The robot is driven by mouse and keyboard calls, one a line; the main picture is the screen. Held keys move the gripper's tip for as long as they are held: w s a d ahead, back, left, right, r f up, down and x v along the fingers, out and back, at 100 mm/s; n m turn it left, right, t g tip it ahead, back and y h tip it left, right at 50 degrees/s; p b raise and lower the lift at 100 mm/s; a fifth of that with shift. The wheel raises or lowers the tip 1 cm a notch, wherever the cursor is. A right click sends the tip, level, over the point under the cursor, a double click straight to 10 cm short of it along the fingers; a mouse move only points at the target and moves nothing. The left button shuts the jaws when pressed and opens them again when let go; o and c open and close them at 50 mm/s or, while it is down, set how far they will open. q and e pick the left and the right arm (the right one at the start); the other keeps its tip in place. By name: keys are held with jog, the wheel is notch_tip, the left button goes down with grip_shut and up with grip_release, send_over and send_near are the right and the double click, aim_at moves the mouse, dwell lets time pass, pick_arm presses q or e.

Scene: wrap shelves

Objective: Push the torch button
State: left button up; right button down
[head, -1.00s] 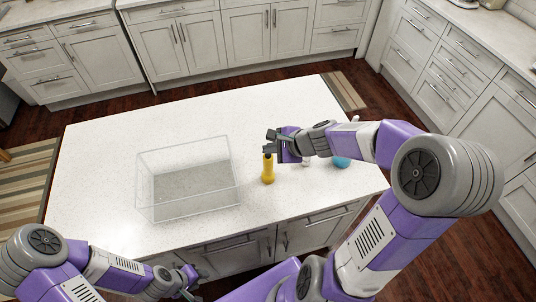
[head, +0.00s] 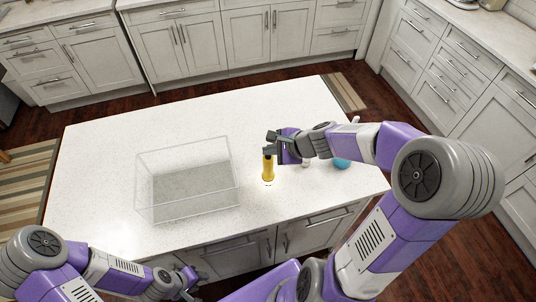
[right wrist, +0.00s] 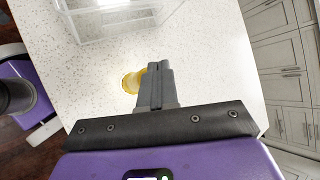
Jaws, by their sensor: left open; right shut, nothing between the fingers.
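The yellow torch (head: 268,172) stands on the white island counter, right of the clear box. Its lower end looks bright, with a glow on the counter around it. My right gripper (head: 270,143) is at the torch's top end, shut and empty; whether it touches the torch cannot be told. In the right wrist view, the closed fingers (right wrist: 155,70) hide part of the torch (right wrist: 131,82). The torch's button is not visible. My left gripper (head: 188,280) is open and low at the counter's front edge, away from the torch.
An empty clear box (head: 238,165) sits on the counter left of the torch. A blue object (head: 342,163) and a small white object (head: 306,163) lie right of the torch, partly under my right arm. The counter's far side is clear.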

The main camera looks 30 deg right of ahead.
aim_at(271, 159)
jog(key=shift+r, duration=0.2)
notch_tip(271, 159, up, 6)
jog(key=p, duration=0.5)
jog(key=shift+p, duration=0.35)
